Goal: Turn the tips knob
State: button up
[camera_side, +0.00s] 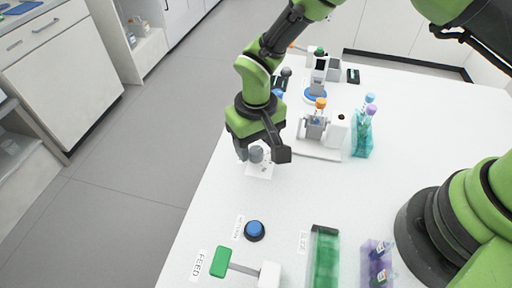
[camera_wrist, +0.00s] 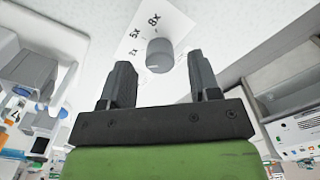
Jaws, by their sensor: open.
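The tips knob appears to be the grey round knob (camera_side: 256,155) on a white card (camera_side: 262,172) near the table's left edge. In the wrist view the knob (camera_wrist: 160,55) has a pale pointer line, and its card (camera_wrist: 178,25) reads 2x, 5x and 8x. My gripper (camera_side: 263,152) is over the knob, jaws spread with one finger on each side. In the wrist view my gripper (camera_wrist: 161,78) is open and empty, and the knob shows in the gap beyond the fingertips. I cannot tell whether the fingers reach down beside it.
A white device with an orange cap (camera_side: 320,103) stands behind, with a teal tube rack (camera_side: 362,135) to its right. In front are a blue button (camera_side: 255,229), a green-ended FEED lever (camera_side: 221,262), a green slide block (camera_side: 325,258) and a purple rack (camera_side: 376,262).

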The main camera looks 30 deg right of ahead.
jog(key=shift+f, duration=1.1)
jog(key=shift+c, duration=0.2)
jog(key=c, duration=0.9)
